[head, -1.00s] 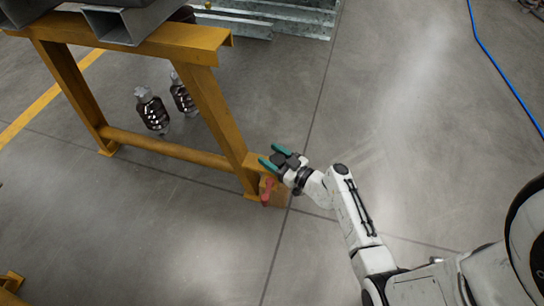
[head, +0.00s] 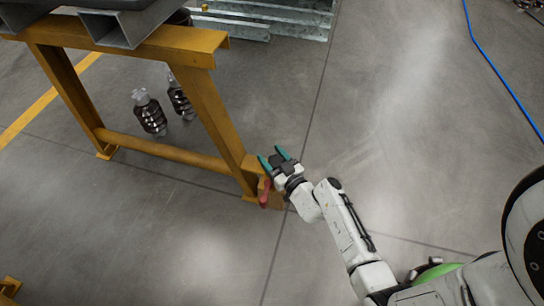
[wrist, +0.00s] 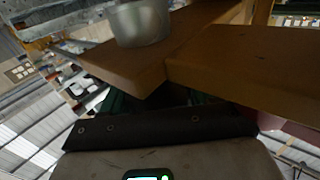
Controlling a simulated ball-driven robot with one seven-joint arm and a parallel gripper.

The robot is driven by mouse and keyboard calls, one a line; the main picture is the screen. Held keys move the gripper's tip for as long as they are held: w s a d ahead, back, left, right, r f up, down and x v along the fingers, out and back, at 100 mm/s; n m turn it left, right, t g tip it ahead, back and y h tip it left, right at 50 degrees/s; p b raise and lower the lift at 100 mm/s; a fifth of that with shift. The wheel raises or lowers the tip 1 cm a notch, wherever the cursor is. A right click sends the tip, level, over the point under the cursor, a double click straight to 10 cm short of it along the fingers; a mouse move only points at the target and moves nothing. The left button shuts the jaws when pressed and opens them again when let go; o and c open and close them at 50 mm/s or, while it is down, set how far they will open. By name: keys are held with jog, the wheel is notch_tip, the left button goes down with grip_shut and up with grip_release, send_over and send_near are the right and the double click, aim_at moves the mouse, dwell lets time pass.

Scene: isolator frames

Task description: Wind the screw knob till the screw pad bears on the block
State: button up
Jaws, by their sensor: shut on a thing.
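My gripper (head: 274,158), with teal fingers, is at the foot of the yellow frame's near leg in the head view. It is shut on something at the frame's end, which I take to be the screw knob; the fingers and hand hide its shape. In the wrist view the gripper's dark palm edge lies low, with an orange-brown bar corner (wrist: 150,78) just beyond it. A grey cylinder (wrist: 141,24) stands against that bar; I cannot tell which part it is. I cannot make out the screw pad, the block or any gap between them.
The yellow frame (head: 222,120) carries grey metal channels (head: 115,28) on top. A red part (head: 264,193) sits close below my gripper. A blue hose (head: 495,75) lies far right. The floor between is clear.

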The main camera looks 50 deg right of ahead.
jog(key=o, duration=1)
jog(key=shift+c, duration=0.2)
jog(key=p+v, duration=0.1)
jog(key=v, duration=1)
